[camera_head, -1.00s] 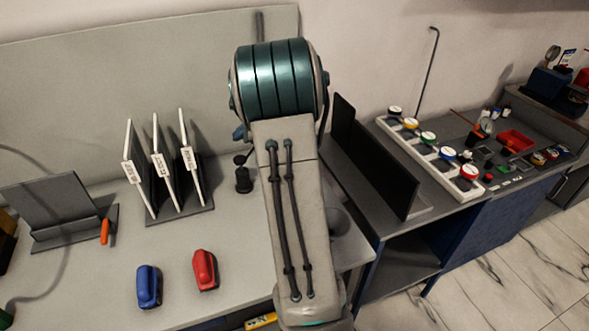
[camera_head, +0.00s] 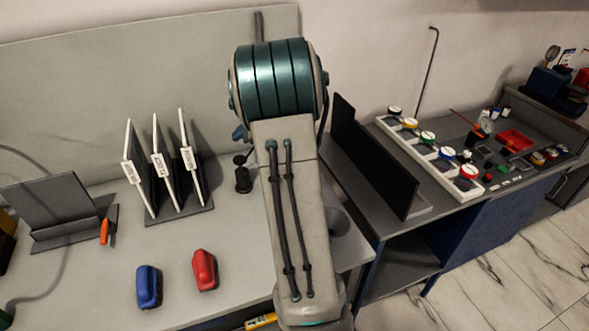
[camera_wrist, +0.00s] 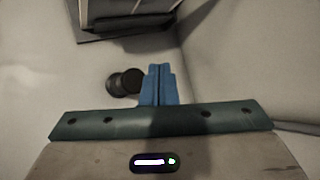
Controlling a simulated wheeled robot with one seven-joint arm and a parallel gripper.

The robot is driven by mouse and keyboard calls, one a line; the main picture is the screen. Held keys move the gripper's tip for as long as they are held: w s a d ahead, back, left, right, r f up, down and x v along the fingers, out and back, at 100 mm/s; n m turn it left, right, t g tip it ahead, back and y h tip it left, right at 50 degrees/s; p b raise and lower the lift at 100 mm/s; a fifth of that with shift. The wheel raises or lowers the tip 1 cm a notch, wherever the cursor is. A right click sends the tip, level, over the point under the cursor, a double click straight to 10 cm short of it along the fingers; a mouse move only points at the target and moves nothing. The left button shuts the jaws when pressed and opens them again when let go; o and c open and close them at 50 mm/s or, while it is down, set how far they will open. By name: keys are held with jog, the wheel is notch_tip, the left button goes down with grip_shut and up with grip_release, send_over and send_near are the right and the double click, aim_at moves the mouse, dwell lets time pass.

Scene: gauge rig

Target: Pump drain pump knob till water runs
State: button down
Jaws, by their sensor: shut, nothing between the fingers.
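The black pump knob (camera_head: 242,180) stands upright on the grey bench, just left of my arm in the head view. A small round black top shows above its thicker body. In the wrist view the knob (camera_wrist: 125,82) is a dark round shape just left of my gripper (camera_wrist: 158,68). My gripper's blue fingers are shut together and empty. The fingers lie beside the knob in that picture; whether they touch it cannot be told. A grey round basin (camera_head: 340,222) is partly hidden by my arm. No running water shows.
A rack of upright white-edged plates (camera_head: 180,215) stands left of the knob. A red (camera_head: 204,270) and a blue (camera_head: 149,287) object lie at the bench front. A black upright panel (camera_head: 370,160) stands on the right. Bench space left of the front objects is clear.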

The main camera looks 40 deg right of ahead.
jog(key=shift+a, duration=0.1)
jog(key=s+a+r+n+g, duration=0.2)
jog(key=s+a+r+n, duration=0.1)
jog(key=s+a+n, duration=0.3)
jog(key=s+a+r+n+g, duration=0.15)
jog(key=s+a+n, duration=0.25)
jog(key=s+a, duration=0.45)
jog(key=s+a+n+g+h, duration=0.1)
jog(key=s+a+n+h, duration=0.1)
jog(key=s+n, duration=0.4)
jog(key=s+a+n+h, duration=0.2)
jog(key=s+n, duration=0.4)
jog(key=s, duration=0.7)
jog(key=shift+f+g, duration=0.3)
jog(key=shift+g, duration=0.05)
jog(key=shift+s+a, duration=0.1)
